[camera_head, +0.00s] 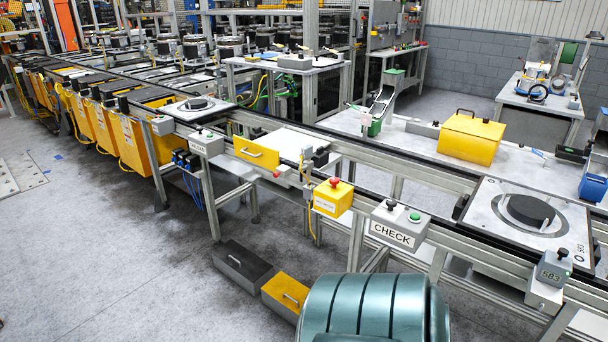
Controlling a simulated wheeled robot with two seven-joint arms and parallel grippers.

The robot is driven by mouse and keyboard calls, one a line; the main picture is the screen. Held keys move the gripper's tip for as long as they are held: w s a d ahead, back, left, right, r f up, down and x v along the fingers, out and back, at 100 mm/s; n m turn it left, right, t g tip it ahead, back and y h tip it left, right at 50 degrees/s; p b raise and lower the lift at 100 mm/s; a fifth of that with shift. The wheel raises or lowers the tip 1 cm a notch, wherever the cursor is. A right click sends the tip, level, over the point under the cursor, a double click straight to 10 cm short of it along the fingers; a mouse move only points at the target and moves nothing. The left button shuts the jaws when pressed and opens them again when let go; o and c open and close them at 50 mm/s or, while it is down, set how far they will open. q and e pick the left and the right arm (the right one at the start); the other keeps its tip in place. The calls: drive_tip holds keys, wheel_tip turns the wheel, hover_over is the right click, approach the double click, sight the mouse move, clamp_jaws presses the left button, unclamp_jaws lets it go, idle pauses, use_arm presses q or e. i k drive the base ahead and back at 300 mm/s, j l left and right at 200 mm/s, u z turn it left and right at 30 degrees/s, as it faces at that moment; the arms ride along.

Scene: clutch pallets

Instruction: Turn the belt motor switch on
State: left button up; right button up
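Several control boxes are fixed along the front rail of the conveyor (437,187). A grey box (205,143) with a black knob and a label too small to read is at the left. A yellow box (333,197) with a red button is near the middle. A grey box marked CHECK (397,228), with a black knob and a green button, is right of it. A small grey box marked 583 (554,268) with a black knob is at the far right. I cannot tell which is the belt motor switch or its state. Neither gripper is in view.
A pallet with a dark disc (493,214) sits on the belt at the right. A yellow lidded box (470,138) stands on the table behind. A black bin (243,267) and a yellow bin (284,293) are on the floor before the conveyor.

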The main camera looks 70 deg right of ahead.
sight(333, 180)
drive_tip(key=i+l, duration=0.25)
drive_tip(key=i, duration=0.15)
drive_tip(key=z, duration=2.65)
